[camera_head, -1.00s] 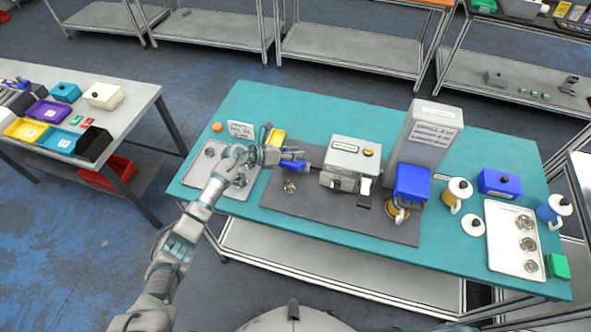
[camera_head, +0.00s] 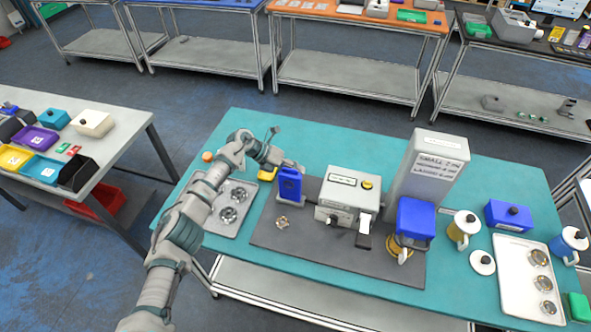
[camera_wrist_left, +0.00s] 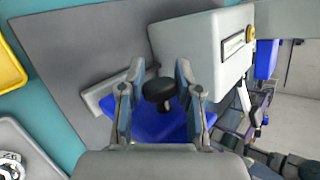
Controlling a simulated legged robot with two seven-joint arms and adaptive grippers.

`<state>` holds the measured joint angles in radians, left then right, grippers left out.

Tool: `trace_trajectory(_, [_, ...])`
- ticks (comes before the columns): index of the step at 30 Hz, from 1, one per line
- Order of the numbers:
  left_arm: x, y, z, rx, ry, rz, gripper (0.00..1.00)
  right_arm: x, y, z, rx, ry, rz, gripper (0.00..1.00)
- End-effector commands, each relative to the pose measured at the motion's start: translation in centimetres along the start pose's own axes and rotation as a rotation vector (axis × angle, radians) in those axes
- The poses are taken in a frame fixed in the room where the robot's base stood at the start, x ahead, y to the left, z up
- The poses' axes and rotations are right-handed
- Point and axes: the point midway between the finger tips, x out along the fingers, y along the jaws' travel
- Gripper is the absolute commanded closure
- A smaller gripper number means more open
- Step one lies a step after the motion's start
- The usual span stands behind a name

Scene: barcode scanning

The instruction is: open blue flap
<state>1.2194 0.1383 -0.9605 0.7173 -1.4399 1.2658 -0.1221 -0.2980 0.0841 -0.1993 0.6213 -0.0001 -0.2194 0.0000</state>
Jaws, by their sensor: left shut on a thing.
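The blue flap (camera_head: 289,187) is at the left side of a grey-white boxy machine (camera_head: 345,188) on the dark mat. It looks upright in the head view. In the left wrist view the blue flap (camera_wrist_left: 158,128) lies below a black knob (camera_wrist_left: 159,91), beside the machine (camera_wrist_left: 200,48). My left gripper (camera_head: 293,167) is above the flap, reaching in from the left. In the wrist view its fingers (camera_wrist_left: 156,82) are on either side of the black knob and shut on it. The flap's lower edge and hinge are hard to make out. My right gripper is not in view.
A tray with metal parts (camera_head: 244,225) and a yellow bin (camera_head: 267,175) are at left. The mat's front (camera_head: 330,259) is clear.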

Motion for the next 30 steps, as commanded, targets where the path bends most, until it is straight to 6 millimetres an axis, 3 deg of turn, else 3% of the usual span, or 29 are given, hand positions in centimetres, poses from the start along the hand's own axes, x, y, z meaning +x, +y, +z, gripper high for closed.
trace_trajectory(16, [0.21,0.68,-0.25,-0.005,0.000,0.011,1.00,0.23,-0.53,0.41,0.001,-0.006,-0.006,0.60])
trace_trajectory(17, [0.22,0.68,-0.26,-0.005,0.001,0.011,0.62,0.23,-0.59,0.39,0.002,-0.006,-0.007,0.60])
trace_trajectory(19, [0.24,0.65,-0.27,-0.005,0.001,0.010,0.45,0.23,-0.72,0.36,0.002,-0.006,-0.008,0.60])
trace_trajectory(30, [-0.19,0.19,-0.18,0.000,0.000,0.007,0.43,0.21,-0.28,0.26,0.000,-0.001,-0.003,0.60])
